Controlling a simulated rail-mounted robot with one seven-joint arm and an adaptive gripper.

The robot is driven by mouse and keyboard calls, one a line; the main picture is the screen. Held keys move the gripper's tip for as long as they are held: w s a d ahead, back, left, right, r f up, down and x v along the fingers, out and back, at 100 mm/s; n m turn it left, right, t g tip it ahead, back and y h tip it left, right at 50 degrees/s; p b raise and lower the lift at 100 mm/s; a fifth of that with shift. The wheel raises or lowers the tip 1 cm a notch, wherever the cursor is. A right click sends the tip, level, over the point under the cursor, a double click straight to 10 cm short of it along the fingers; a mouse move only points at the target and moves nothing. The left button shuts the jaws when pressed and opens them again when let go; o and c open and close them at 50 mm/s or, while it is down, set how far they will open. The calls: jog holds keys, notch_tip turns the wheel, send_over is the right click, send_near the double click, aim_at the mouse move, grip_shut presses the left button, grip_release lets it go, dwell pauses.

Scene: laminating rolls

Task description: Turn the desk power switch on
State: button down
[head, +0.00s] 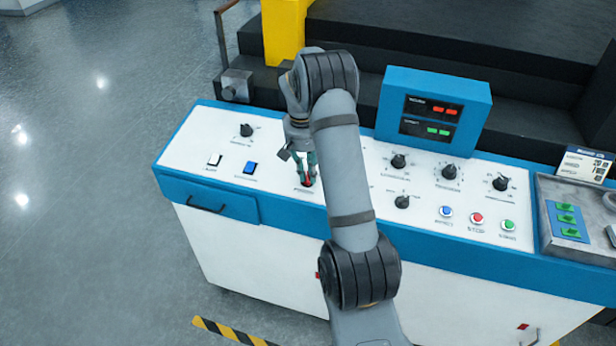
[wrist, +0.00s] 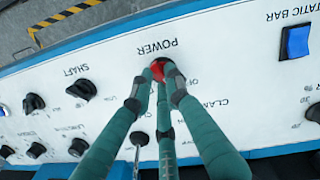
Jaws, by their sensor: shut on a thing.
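The desk power switch is a small red knob (wrist: 157,69) beside the upside-down POWER label in the wrist view. In the head view its red tip (head: 307,183) shows under my gripper on the white desk top, left of the desk's middle. My gripper (wrist: 158,88) has its green fingers closed around the red knob, pointing down at it; it also shows in the head view (head: 304,170). The fingers hide much of the switch, and I cannot tell which way it is turned.
The blue-edged white control desk (head: 190,150) carries several black knobs (head: 398,160). A blue rocker switch (head: 250,168) and a white one (head: 214,160) are left of my gripper. A blue display box (head: 435,85) stands at the back. Coloured push buttons (head: 477,218) are to the right.

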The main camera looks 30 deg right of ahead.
jog(key=m+b, duration=0.1)
jog(key=m, duration=0.1)
jog(key=m+b, duration=0.1)
jog(key=b, duration=0.1)
jog(key=shift+s+f+m, duration=0.2)
jog(key=shift+f+m, duration=0.1)
jog(key=shift+m, duration=0.1)
jog(key=m+b, duration=0.3)
jog(key=shift+s+a+m+t+y, duration=0.1)
jog(key=shift+m+t+y, duration=0.2)
jog(key=shift+y, duration=0.1)
jog(key=m+b, duration=0.2)
jog(key=m, duration=0.1)
jog(key=shift+a+b, duration=0.1)
jog(key=shift+b, duration=0.2)
jog(key=shift+s+m+t+b, duration=0.1)
jog(key=shift+m+t+b, duration=0.2)
jog(key=shift+m+b, duration=1.15)
jog(key=shift+r+m, duration=0.15)
jog(key=shift+m, duration=0.5)
jog(key=shift+a, duration=0.1)
jog(key=c, duration=1.9)
grip_release()
jog(key=shift+o, duration=0.8)
jog(key=shift+o, duration=0.3)
